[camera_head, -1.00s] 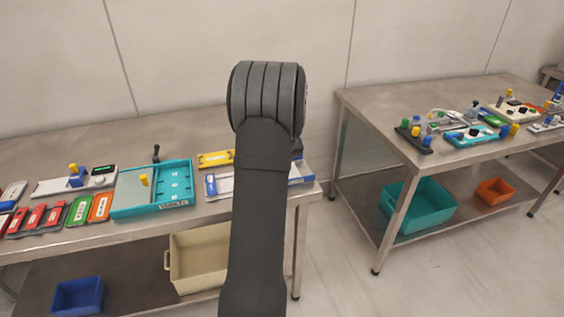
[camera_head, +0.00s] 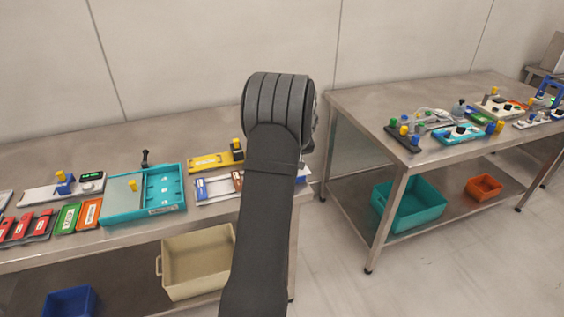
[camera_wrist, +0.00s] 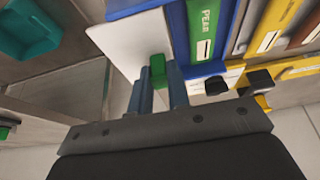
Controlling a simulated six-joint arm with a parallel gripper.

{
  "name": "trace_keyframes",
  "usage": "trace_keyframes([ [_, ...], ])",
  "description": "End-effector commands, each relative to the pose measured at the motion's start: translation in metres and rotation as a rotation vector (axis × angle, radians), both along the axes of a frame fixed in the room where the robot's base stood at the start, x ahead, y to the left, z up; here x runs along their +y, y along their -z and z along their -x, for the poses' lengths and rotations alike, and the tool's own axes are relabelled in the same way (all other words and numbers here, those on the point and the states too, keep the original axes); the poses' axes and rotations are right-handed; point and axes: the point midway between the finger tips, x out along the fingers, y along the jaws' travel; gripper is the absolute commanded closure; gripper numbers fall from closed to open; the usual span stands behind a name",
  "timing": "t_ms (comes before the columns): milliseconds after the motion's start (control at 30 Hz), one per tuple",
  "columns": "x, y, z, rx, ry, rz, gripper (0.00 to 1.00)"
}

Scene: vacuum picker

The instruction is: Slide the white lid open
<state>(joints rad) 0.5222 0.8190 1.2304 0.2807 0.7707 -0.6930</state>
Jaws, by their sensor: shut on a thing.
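The white lid (camera_wrist: 125,38) shows in the wrist view as a flat panel standing out past the blue end of a blue-and-white box (camera_wrist: 178,35). A green knob (camera_wrist: 157,72) sits at the lid's edge. My gripper (camera_wrist: 160,88) is shut on this knob, with one finger on each side. Next to the lid, the open part of the box shows a green piece (camera_wrist: 205,22) marked PEAR. In the head view the box (camera_head: 212,187) lies at the table's right end with a reddish-brown piece visible in it. My arm hides the gripper, the knob and most of the lid there.
A yellow box (camera_head: 212,161) lies just behind the blue-and-white one. A teal box (camera_head: 168,187) stands to its left. A beige bin (camera_head: 197,262) is on the shelf below. A floor gap separates this table from a second table (camera_head: 345,100) at the right.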

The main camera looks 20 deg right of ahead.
Motion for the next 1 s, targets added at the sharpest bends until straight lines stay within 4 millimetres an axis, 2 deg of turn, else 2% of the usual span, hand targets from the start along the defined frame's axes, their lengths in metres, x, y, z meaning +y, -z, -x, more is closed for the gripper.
trace_keyframes([
  [267, -0.005, -0.001, 0.0, -0.004, 0.002, 0.007, 1.0],
  [300, -0.005, -0.001, 0.0, -0.004, 0.003, 0.007, 0.78],
  [400, -0.005, -0.001, 0.0, -0.004, 0.003, 0.006, 0.62],
  [767, -0.004, -0.006, 0.002, -0.004, 0.002, 0.005, 0.62],
  [867, -0.004, -0.018, 0.006, -0.005, 0.002, 0.006, 0.62],
  [1000, -0.004, -0.046, 0.018, -0.006, 0.004, 0.006, 0.62],
])
